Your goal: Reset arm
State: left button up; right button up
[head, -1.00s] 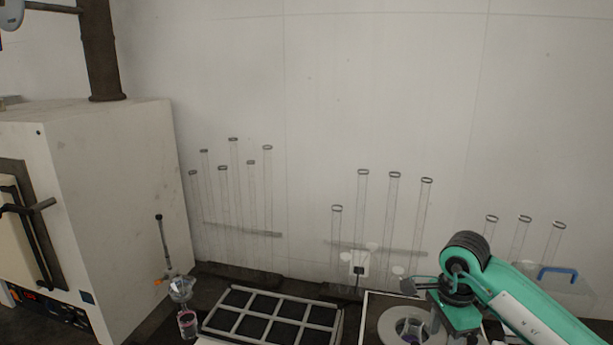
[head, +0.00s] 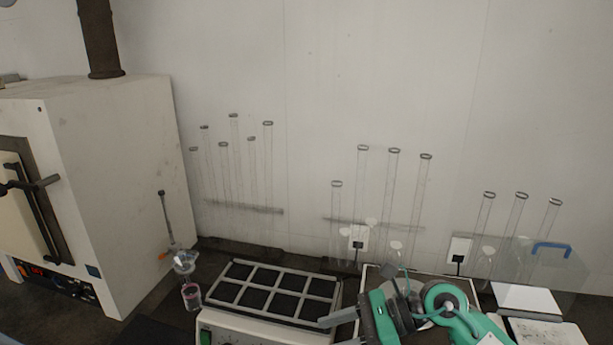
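My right arm comes in from the lower right, green with dark joints. Its gripper (head: 328,332) points left at the bottom edge of the head view, with two grey fingers spread apart and nothing seen between them. The fingers appear beside the front right corner of a white machine with a gridded top (head: 232,271); I cannot tell whether they touch it. My arm covers most of a light-topped device (head: 450,284) to the right. My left gripper is out of view.
A large white oven (head: 120,180) stands at the left. A small glass vessel with pink contents (head: 191,296) stands left of the gridded machine. Several tall glass tubes (head: 392,200) line the back wall. A clear box with a blue handle (head: 552,246) and white sheets (head: 527,298) are at the right.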

notch_tip(320, 180, up, 5)
jog(key=s+a+m+t+y, duration=0.1)
jog(key=a+m+t+y, duration=0.1)
jog(key=m+y, duration=0.25)
jog(key=w+d+r+m+t, duration=0.3)
jog(key=d+r+m+t, duration=0.15)
jog(key=m+t, duration=1.05)
jog(key=s+d+f+m+h, duration=0.2)
jog(key=d+f+m+h, duration=1.45)
jog(key=m, duration=0.85)
jog(key=s+a+f+m+g+h, duration=0.1)
jog(key=s+f+m+g, duration=0.2)
jog(key=s+f+g, duration=0.65)
jog(key=s+f+m+g, duration=0.4)
jog(key=s+f, duration=0.3)
jog(key=s, duration=0.5)
notch_tip(320, 180, down, 32)
jog(key=s+g, duration=0.1)
jog(key=s+d+f+g, duration=0.1)
jog(key=s+d+f, duration=0.2)
jog(key=s+f, duration=1.5)
jog(key=shift+s+d+f+n+h, duration=0.15)
jog(key=shift+s+n+h, duration=0.15)
jog(key=shift+s+n, duration=0.1)
